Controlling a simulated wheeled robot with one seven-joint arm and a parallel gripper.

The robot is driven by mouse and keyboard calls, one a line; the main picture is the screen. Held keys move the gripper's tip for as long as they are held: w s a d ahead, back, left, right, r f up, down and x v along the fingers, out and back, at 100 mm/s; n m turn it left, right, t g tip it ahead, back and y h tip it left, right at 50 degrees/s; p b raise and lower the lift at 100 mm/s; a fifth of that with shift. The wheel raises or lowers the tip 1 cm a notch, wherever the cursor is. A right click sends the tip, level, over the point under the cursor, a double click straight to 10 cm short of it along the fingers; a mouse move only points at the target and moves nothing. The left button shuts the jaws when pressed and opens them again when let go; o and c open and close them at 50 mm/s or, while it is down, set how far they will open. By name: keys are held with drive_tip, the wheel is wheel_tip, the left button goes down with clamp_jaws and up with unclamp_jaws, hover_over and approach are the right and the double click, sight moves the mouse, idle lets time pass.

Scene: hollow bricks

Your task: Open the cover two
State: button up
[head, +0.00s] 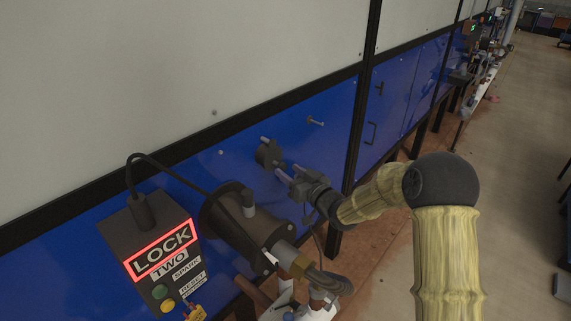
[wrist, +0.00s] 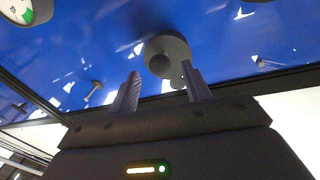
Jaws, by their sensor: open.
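A control box (head: 160,255) marked LOCK, TWO, SPARK and RESET stands at the lower left in the head view, with a red lit frame around LOCK. A dark round fitting (head: 268,154) sits on the blue panel to its upper right. It also shows in the wrist view (wrist: 166,52), just beyond my fingertips. I cannot tell for sure whether this fitting is cover two. My gripper (head: 288,171) is open and empty, facing the panel close to the fitting. In the wrist view my gripper (wrist: 160,71) has its fingers apart, with the fitting between and beyond them.
A thick dark cylinder (head: 228,220) with hoses juts out left of my gripper. A small metal stud (head: 315,122) sticks out of the panel above right. A dark upright post (head: 362,100) stands right of it. A gauge (wrist: 17,11) shows at the wrist view's corner.

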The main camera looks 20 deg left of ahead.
drive_tip(key=shift+p+x, duration=0.3)
drive_tip(key=shift+x, duration=1.1)
clamp_jaws()
